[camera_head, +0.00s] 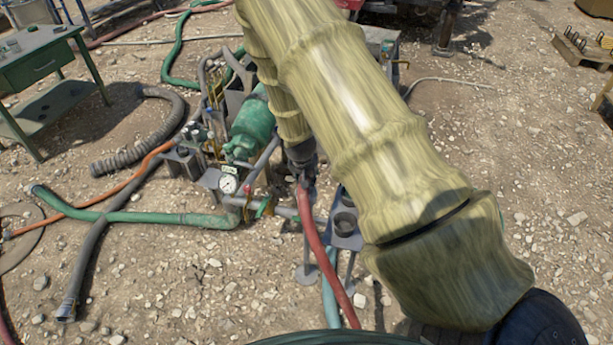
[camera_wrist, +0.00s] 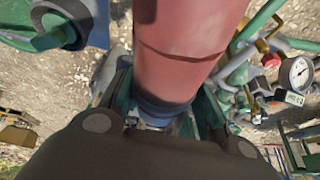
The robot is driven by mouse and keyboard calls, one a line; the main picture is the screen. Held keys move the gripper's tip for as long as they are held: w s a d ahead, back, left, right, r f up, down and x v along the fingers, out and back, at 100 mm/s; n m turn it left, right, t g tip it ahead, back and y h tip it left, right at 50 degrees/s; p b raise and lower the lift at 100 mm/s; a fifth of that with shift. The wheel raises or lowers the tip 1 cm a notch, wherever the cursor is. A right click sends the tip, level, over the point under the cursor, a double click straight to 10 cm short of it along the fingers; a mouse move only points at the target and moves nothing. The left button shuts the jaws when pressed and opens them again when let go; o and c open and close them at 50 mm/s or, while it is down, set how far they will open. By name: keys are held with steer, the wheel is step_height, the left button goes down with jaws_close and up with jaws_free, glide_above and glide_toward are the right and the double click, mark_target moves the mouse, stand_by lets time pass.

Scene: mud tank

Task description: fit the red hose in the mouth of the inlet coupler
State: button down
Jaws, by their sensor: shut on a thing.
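My gripper (camera_head: 303,180) is at the end of my sleeved arm, beside the pump rig. It is shut on the red hose (camera_head: 318,243), which hangs from it to the ground at the bottom of the head view. In the wrist view, the thick red hose (camera_wrist: 190,45) rises from between my fingers (camera_wrist: 165,110). A dark blue band (camera_wrist: 165,107) circles it at the grip. I cannot tell for sure which part is the inlet coupler; my arm covers part of the rig, and the mouth does not show clearly.
The pump rig has a green motor (camera_head: 252,125) and a white gauge (camera_head: 228,184). A stand with dark cups (camera_head: 345,222) is just right of the red hose. A green hose (camera_head: 150,217) and a grey corrugated hose (camera_head: 135,160) lie left. A green table (camera_head: 40,65) stands far left. Stony ground lies open in front.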

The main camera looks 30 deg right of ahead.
steer(key=shift+f+b, duration=0.9)
steer(key=shift+f, duration=1.15)
stand_by(1.3)
steer(key=c, duration=1)
jaws_free()
steer(key=shift+v, duration=6)
steer(key=shift+d, duration=0.1)
